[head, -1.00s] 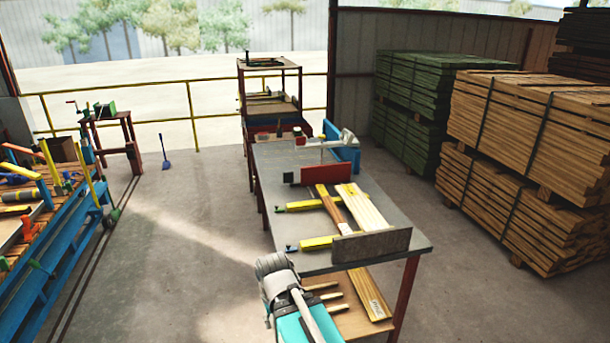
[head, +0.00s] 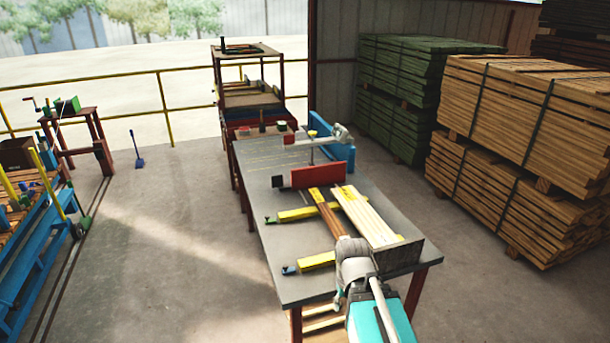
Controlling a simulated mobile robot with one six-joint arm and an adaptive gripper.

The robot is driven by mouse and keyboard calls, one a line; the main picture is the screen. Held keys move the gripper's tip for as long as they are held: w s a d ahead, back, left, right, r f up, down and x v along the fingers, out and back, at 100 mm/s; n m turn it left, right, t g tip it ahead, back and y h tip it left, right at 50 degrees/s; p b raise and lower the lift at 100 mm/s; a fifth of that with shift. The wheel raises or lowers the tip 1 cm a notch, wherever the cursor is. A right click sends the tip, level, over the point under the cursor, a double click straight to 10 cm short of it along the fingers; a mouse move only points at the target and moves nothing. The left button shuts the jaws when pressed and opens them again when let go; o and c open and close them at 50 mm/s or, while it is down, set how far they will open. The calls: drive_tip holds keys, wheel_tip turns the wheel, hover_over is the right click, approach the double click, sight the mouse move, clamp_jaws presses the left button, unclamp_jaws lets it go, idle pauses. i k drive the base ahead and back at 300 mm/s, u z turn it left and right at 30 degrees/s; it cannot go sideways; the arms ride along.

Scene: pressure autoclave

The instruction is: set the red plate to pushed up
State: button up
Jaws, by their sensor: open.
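The red plate (head: 310,176) stands upright on its edge across the grey metal workbench (head: 262,180), near its middle. A grey board (head: 398,254) stands across the near end of the bench. Between the two lie wooden boards (head: 365,217) and two yellow bars (head: 308,213). My teal and grey arm (head: 380,318) rises from the bottom of the head view, and its grey joint shows in front of the bench's near end. I cannot make out my gripper's fingers. No contact between my arm and the red plate is visible.
A blue plate (head: 333,148) and a pale clamp-like part (head: 338,134) stand behind the red plate. A shelf rack (head: 250,95) is beyond the bench. Lumber stacks (head: 530,160) fill the right. A blue cart (head: 45,225) is at left, with open floor between.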

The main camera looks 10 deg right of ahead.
sight(322, 174)
drive_tip(key=z, duration=0.25)
drive_tip(key=i, duration=1.5)
drive_tip(key=u, duration=0.7)
